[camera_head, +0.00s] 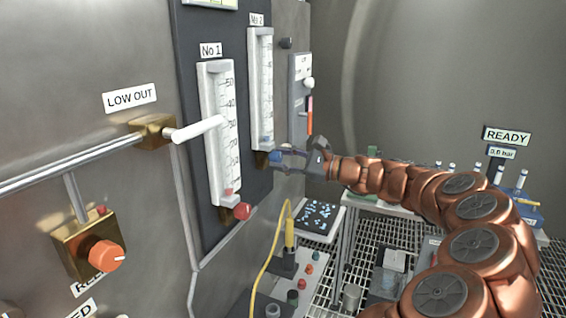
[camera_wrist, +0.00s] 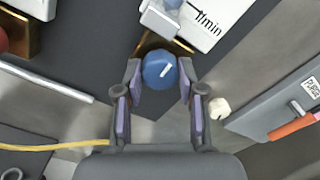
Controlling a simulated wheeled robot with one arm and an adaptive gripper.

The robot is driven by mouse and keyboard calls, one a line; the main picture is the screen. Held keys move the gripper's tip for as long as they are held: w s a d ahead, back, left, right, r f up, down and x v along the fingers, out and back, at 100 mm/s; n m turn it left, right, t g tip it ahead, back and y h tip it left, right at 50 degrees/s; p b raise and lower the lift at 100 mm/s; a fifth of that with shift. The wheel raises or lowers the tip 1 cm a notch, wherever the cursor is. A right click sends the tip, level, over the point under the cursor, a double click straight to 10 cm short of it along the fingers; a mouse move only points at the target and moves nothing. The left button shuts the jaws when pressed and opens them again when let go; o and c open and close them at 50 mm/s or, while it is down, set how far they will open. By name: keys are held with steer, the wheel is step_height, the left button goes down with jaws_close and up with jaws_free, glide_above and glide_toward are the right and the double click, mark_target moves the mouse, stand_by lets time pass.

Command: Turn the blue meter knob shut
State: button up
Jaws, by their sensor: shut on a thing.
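The blue knob (camera_head: 275,158) sits at the foot of the No 2 meter (camera_head: 261,90), on a brass block on the dark panel. My gripper (camera_head: 288,155) reaches in from the right and is shut on the knob; the gripper also shows in the wrist view (camera_wrist: 160,78). The far side of the knob is hidden.
A red knob (camera_head: 242,211) is under the No 1 meter (camera_head: 219,130). A white lever (camera_head: 197,129) sticks out by the LOW OUT label. An orange knob (camera_head: 104,255) is lower left. A yellow cable (camera_head: 268,262) hangs below. A grey box with an orange handle (camera_head: 309,115) is right of the meters.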

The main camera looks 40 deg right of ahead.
steer(key=o, duration=1.1)
steer(key=shift+o, duration=0.2)
steer(key=v, duration=1.2)
